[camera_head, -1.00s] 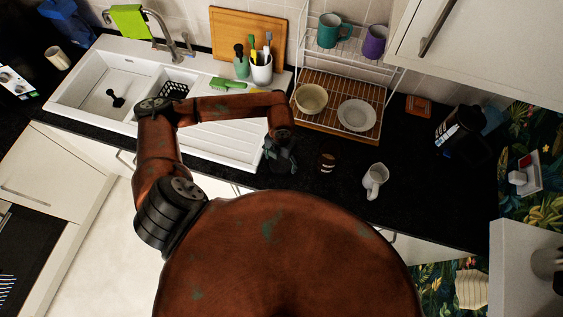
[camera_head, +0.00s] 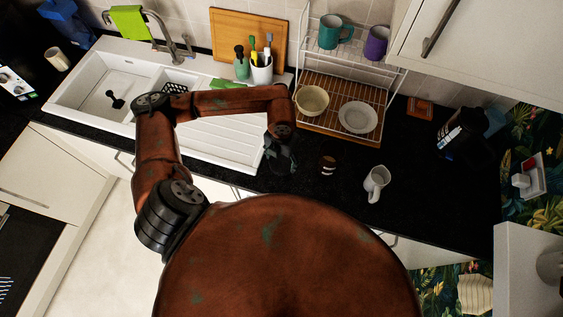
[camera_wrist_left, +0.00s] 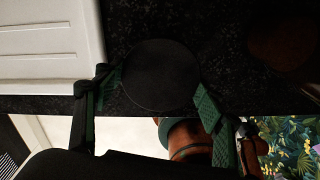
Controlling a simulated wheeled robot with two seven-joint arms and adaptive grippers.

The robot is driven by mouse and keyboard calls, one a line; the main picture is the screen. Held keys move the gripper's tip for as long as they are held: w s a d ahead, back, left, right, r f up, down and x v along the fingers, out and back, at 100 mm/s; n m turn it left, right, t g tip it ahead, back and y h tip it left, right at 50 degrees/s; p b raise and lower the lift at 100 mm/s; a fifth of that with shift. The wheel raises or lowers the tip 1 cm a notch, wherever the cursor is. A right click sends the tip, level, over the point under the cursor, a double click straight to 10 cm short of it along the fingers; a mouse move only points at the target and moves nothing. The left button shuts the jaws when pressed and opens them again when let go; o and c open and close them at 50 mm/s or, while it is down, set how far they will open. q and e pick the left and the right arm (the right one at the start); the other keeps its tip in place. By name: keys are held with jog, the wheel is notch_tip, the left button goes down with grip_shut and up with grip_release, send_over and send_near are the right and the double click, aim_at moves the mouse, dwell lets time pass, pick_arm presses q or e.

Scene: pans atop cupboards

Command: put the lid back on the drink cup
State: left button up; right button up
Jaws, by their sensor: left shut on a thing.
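My left gripper (camera_head: 280,158) hangs over the dark counter, just in front of the sink's drainboard. In the left wrist view its two green-padded fingers (camera_wrist_left: 157,98) are shut on a flat black round lid (camera_wrist_left: 160,70), one finger on each side. The drink cup (camera_head: 328,163) is small and dark brown with a pale marking. It stands on the counter a short way to the right of the gripper, apart from it. A blurred brown round shape (camera_wrist_left: 285,40), probably the cup, shows at the upper right of the wrist view. My right gripper is not in view.
A white mug (camera_head: 376,182) stands right of the cup. Behind is a wire rack (camera_head: 345,95) with a bowl (camera_head: 311,99), a plate (camera_head: 357,116) and mugs. A black appliance (camera_head: 462,132) stands at the right. The counter between gripper and cup looks clear.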

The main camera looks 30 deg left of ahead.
aim_at(282, 170)
pick_arm(q)
jog(key=s+r, duration=0.1)
jog(key=s+d+r, duration=0.1)
jog(key=d+r, duration=0.1)
jog(key=r, duration=0.1)
jog(key=shift+s+b, duration=0.3)
jog(key=shift+s, duration=0.1)
jog(key=s+d+r+b, duration=0.1)
jog(key=s+d+r, duration=0.3)
jog(key=s, duration=0.4)
jog(key=shift+s+d+r, duration=0.3)
jog(key=shift+d+r, duration=0.1)
jog(key=shift+r, duration=0.1)
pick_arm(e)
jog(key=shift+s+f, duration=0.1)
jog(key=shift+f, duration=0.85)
